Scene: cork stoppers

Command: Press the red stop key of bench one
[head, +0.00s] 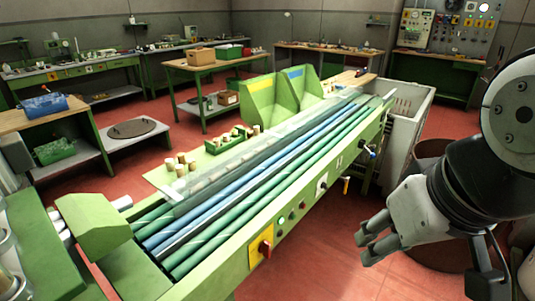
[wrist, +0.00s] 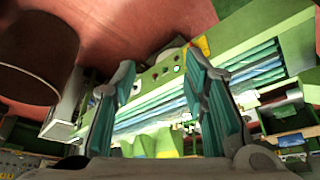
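The long green bench (head: 335,165) runs from lower left to upper right in the head view. On its front panel, a red knob on a yellow plate (head: 265,248) sits near the left end. A few small round buttons (head: 280,232) are to its right; one looks green, and the others are too small to read. I cannot tell which is the stop key. My gripper (head: 366,247) is open and empty, apart from the panel and to its right. In the wrist view, the panel buttons (wrist: 166,71) show between and beyond my open fingers (wrist: 162,62).
Cork stoppers (head: 180,163) stand on the bench's far ledge. A brown bin (head: 430,155) and a pale crate (head: 405,125) stand right. Red floor before the bench is clear.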

